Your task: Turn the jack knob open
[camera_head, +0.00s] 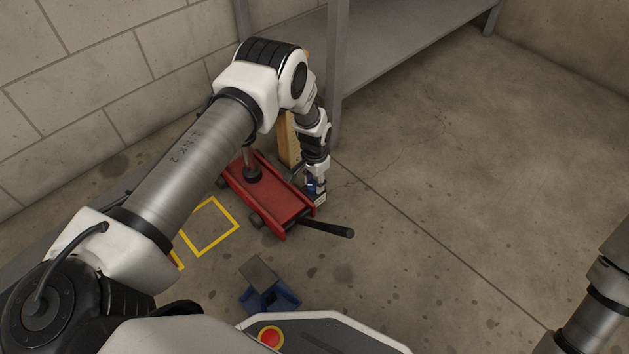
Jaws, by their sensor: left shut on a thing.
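A red floor jack (280,202) stands on the concrete floor near the middle of the view. Its black handle (328,228) points to the lower right, and its dark round lifting post (250,170) shows at the far left end. My left gripper (316,198) reaches down to the right side of the jack's body, close to the handle's base. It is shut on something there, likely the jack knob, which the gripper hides. Only a grey link of my right arm shows at the lower right edge; its gripper is out of the picture.
A blue stand with a grey top (259,273) sits on the floor in front of the jack. A yellow square outline (229,212) is marked on the floor to its left. A wooden post (288,142) and a grey metal shelf (385,40) stand behind. The floor at right is clear.

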